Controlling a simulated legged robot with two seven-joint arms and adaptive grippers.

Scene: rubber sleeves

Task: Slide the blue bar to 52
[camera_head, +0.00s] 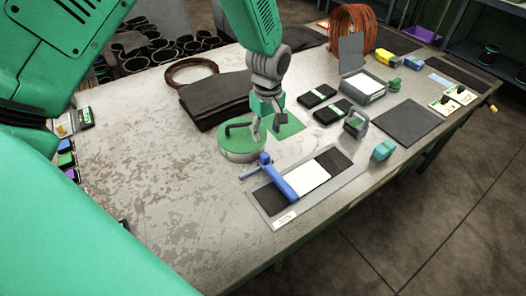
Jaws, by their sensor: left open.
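The blue bar (282,182) lies across a grey flat frame (262,210) near the table's front edge. A thin blue rod sticks out from its upper end toward the left. Black panels and a white panel (303,178) lie in the frame beside the bar. A small white label (285,218) is at the frame's lower corner, and I cannot read any 52. My left gripper (266,128) points down, open, behind the bar and apart from it, close to a round green lidded thing (240,154). My right gripper is not in view.
A dark folded sheet (215,100) lies behind the gripper. Black-and-green blocks (333,112), a grey handled thing (356,122) and a teal block (383,150) stand to the right. A copper coil (352,30) is at the back.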

